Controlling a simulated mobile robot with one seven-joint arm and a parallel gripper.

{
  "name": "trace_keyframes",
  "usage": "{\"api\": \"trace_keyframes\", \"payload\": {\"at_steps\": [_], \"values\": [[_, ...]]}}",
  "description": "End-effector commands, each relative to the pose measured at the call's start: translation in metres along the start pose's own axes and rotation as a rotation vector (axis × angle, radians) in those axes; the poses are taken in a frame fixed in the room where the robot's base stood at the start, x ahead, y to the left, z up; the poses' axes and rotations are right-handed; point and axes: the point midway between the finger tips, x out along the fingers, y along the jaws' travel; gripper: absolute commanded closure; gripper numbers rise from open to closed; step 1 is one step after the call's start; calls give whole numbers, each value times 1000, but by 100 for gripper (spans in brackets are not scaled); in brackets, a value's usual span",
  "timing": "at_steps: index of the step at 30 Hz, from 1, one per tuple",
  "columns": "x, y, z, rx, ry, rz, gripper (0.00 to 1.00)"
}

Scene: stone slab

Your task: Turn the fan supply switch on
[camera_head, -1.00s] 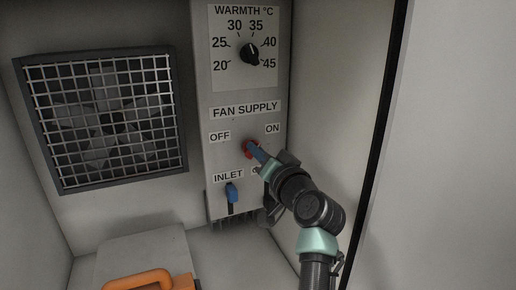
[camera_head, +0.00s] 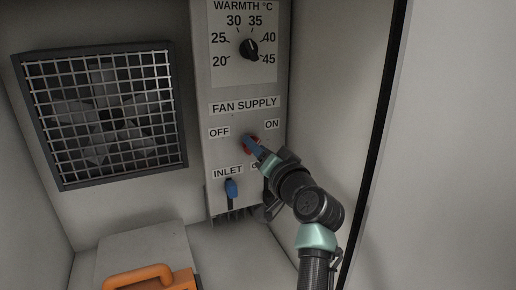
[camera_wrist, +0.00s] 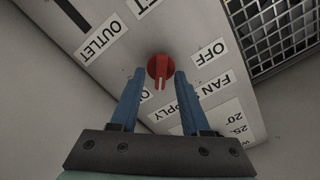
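The fan supply switch (camera_head: 254,138) is a red rotary knob on the grey panel, between the OFF label (camera_head: 219,132) and the ON label (camera_head: 272,124). My gripper's blue fingers (camera_head: 249,141) cover much of it in the head view. In the wrist view the red knob (camera_wrist: 160,66) lies just beyond and between the two fingertips of my gripper (camera_wrist: 157,76). The fingers are apart, with a gap on both sides of the knob's narrow handle, which points down in that picture. The ON label (camera_wrist: 145,93) is partly hidden behind the left finger.
A black warmth dial (camera_head: 249,48) is above the switch. A blue inlet lever (camera_head: 231,188) is close below it, left of my arm. A box with an orange handle (camera_head: 140,274) stands at the bottom.

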Motion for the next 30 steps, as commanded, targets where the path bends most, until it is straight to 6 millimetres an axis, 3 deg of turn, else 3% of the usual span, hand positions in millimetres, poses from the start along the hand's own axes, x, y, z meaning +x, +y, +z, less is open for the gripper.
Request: {"api": "trace_keyframes", "payload": {"at_steps": [6, 11, 24, 30], "values": [[-2, 0, -1, -2, 2, -1, 54], [-15, 0, 0, -3, 2, 0, 54], [-93, 2, 0, -2, 4, 2, 54], [-120, 0, 0, -1, 2, 0, 54]]}}
